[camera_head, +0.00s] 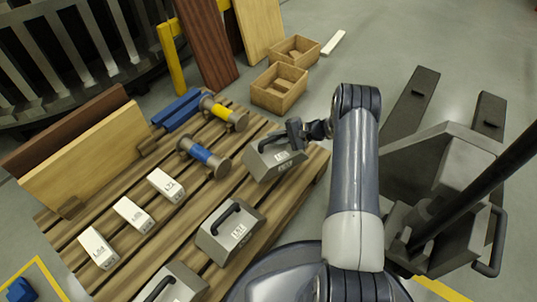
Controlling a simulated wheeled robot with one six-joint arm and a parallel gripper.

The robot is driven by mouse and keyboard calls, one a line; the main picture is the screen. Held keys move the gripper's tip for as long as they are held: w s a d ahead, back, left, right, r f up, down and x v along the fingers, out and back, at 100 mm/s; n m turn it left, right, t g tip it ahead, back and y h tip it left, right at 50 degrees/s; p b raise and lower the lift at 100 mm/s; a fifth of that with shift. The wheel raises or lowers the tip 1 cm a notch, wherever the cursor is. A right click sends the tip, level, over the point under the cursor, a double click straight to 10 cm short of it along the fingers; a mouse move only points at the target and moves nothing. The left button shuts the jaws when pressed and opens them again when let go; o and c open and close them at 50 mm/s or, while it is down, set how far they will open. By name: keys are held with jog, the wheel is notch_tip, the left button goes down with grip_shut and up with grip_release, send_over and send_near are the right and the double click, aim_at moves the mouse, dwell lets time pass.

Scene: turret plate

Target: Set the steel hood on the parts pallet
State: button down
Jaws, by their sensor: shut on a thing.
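The steel hood (273,160) is a grey metal box with sloped sides and a white label. It is at the right end of the parts pallet (258,127), a slatted wooden pallet. The hood is tilted in the picture. I cannot tell whether its underside touches the slats. Two similar hoods with black handles, one in the middle front (231,229) and one at the bottom edge (172,285), sit on the pallet.
Several white labelled blocks (133,214), a blue-banded spool (203,157) and a yellow-banded spool (224,113) are on the pallet. Boards (85,150) stand at its left. Wooden crates (279,88) are behind it. A grey pallet truck (440,170) stands at right.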

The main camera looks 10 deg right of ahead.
aim_at(277, 149)
notch_tip(277, 149, down, 7)
jog(key=b, duration=0.2)
jog(key=shift+b, duration=0.35)
jog(key=c, duration=1.3)
grip_release()
jog(key=shift+f, duration=0.15)
jog(key=shift+d+r, duration=0.25)
jog(key=p+v, duration=0.3)
jog(key=v, duration=0.8)
jog(key=shift+s+d+r+p, duration=0.1)
jog(key=shift+s+d+p, duration=0.1)
jog(key=shift+p, duration=0.15)
jog(key=shift+w, duration=0.1)
